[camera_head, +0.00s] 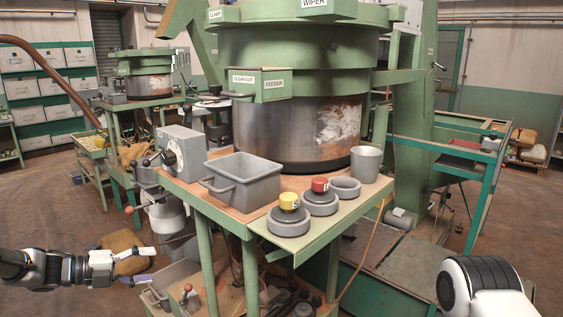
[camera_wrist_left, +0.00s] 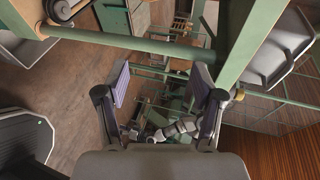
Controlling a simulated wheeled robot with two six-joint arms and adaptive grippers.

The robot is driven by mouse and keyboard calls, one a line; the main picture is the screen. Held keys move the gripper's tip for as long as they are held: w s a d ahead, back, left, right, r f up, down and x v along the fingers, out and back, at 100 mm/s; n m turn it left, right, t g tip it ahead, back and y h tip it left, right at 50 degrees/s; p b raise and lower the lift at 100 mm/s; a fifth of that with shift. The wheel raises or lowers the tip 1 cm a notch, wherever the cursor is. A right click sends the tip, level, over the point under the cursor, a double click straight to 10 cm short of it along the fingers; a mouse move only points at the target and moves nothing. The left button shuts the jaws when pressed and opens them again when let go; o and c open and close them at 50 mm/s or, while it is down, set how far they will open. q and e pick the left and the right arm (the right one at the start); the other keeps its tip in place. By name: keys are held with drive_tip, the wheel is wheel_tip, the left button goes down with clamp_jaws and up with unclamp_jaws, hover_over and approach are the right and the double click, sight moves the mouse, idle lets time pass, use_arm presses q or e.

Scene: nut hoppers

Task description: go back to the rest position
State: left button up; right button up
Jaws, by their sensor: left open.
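My left gripper (camera_head: 150,265) is at the lower left in the head view, left of the green-framed bench and below its top. Its two fingers are apart with nothing held between them. In the left wrist view the open fingers (camera_wrist_left: 161,84) frame an empty gap, with green frame bars beyond. A white and black link of my right arm (camera_head: 482,288) shows at the lower right of the head view, but my right gripper is out of the picture.
The bench top (camera_head: 200,187) carries a grey bin (camera_head: 243,179), a yellow-knobbed disc (camera_head: 288,218), a red-knobbed disc (camera_head: 320,199), a ring (camera_head: 345,188) and a grey cup (camera_head: 366,163). A large hopper (camera_head: 295,110) stands behind. Brown floor is open at far left.

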use_arm(q)
drive_tip(key=s+d+f+n+g+y+b, duration=0.1)
drive_tip(key=s+d+f+n, duration=0.3)
drive_tip(key=d+f, duration=0.45)
drive_tip(key=s+d+f+n+g+b, duration=0.1)
drive_tip(key=s+d+f+n, duration=0.4)
drive_tip(key=f, duration=0.6)
drive_tip(key=s+d+f+n+g+y, duration=0.1)
drive_tip(key=s+d+f+n+y, duration=0.15)
drive_tip(key=s+f, duration=0.2)
drive_tip(key=s+d+f+n+y, duration=0.1)
drive_tip(key=s+d+f+n, duration=0.2)
drive_tip(key=s+f, duration=0.15)
drive_tip(key=s+a+f+n+g+y, duration=0.1)
drive_tip(key=s+f+n+g+y, duration=0.2)
drive_tip(key=s, duration=0.4)
drive_tip(key=s+a+f+n+y, duration=0.1)
drive_tip(key=s+f+n, duration=0.25)
drive_tip(key=s, duration=0.25)
drive_tip(key=s+a+r+n+g+y, duration=0.1)
drive_tip(key=s+a+n+g+y, duration=0.1)
drive_tip(key=s+a+n, duration=0.4)
drive_tip(key=s+n+y, duration=0.1)
drive_tip(key=s+n, duration=0.1)
drive_tip(key=shift+s+a+r+n+b, duration=0.2)
drive_tip(key=shift+a+r+n+b, duration=0.1)
drive_tip(key=shift+w+y, duration=0.1)
drive_tip(key=shift+y, duration=0.15)
